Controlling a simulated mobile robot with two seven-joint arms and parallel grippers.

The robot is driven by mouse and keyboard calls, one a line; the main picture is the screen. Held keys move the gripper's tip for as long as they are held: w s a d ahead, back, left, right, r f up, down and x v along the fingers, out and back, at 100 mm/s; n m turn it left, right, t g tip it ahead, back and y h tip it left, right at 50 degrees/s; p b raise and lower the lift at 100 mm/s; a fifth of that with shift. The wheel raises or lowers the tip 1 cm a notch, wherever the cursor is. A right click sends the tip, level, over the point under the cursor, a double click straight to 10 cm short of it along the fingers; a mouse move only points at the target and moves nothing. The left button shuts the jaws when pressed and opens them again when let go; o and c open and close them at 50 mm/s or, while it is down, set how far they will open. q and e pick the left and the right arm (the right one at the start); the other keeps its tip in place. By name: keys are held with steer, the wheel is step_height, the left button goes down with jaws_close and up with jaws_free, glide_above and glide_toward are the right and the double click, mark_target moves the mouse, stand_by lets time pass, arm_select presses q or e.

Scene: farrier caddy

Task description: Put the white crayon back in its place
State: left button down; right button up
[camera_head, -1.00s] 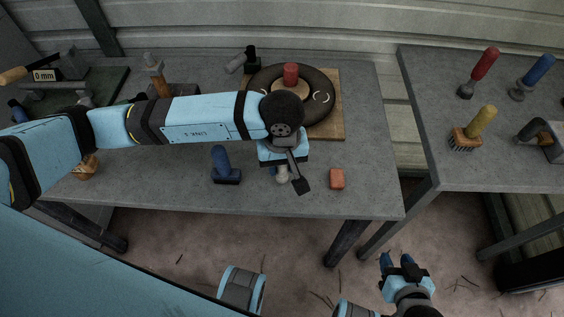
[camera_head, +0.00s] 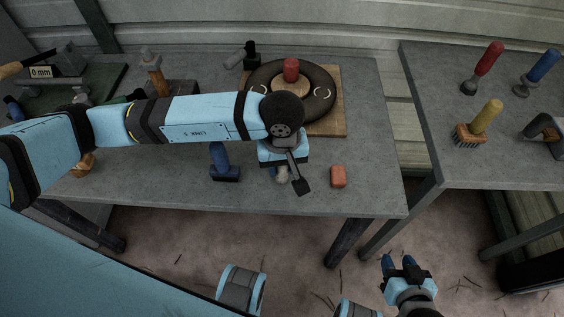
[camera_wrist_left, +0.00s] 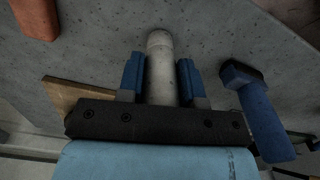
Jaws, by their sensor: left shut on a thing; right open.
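The white crayon (camera_wrist_left: 160,66) is a pale grey-white cylinder with a rounded end. In the left wrist view it stands between the two blue fingers of my left gripper (camera_wrist_left: 160,84), which is shut on it. In the head view my left gripper (camera_head: 279,168) is over the front part of the grey table, and the crayon's pale end (camera_head: 283,177) shows just below it; the rest is hidden by the wrist. I cannot tell whether the crayon touches the table. My right gripper (camera_head: 400,266) is open and empty, over the floor in front of the tables.
A blue-handled tool (camera_head: 222,163) stands left of my left gripper and an orange block (camera_head: 338,177) lies to its right. Behind are a black ring (camera_head: 327,101) with a red cylinder (camera_head: 291,70) on a wooden board (camera_head: 337,127). A second table (camera_head: 425,80) holds several handled tools.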

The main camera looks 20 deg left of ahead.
arm_select(q)
steer(key=shift+f, duration=0.2)
arm_select(e)
steer(key=shift+f, duration=0.2)
arm_select(q)
steer(key=c, duration=0.7)
jaws_free()
step_height(320, 180, up, 3)
steer(key=shift+w+r, duration=0.1)
step_height(320, 180, up, 10)
steer(key=shift+r, duration=0.3)
arm_select(e)
steer(key=shift+r, duration=0.45)
